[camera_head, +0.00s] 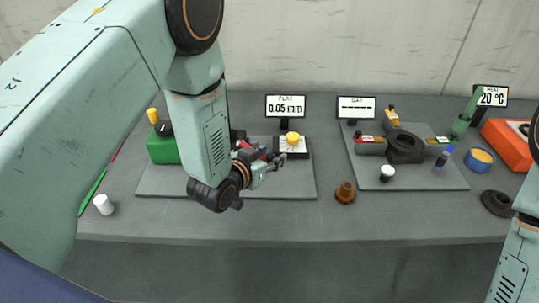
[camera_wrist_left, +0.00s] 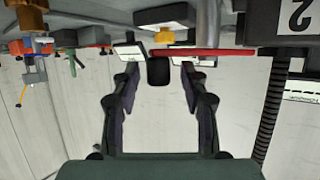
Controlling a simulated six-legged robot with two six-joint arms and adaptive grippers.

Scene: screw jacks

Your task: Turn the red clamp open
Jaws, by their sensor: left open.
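The red clamp (camera_head: 241,142) is on the left grey plate in the head view, mostly hidden behind my left arm and gripper. In the left wrist view, whose picture is upside down, a red bar (camera_wrist_left: 205,52) runs across the top, with a black knob-like end (camera_wrist_left: 158,71) between my fingertips. My left gripper (camera_head: 274,164) is open above the plate. In the wrist view its two fingers (camera_wrist_left: 160,76) are spread on either side of the black end, with gaps visible. I cannot tell whether they touch it. My right gripper is out of view.
The left plate (camera_head: 160,184) also holds a green block (camera_head: 163,149) and a yellow-knobbed dial (camera_head: 292,140). A brown part (camera_head: 345,192) stands between the plates. A white cylinder (camera_head: 103,204) stands at left.

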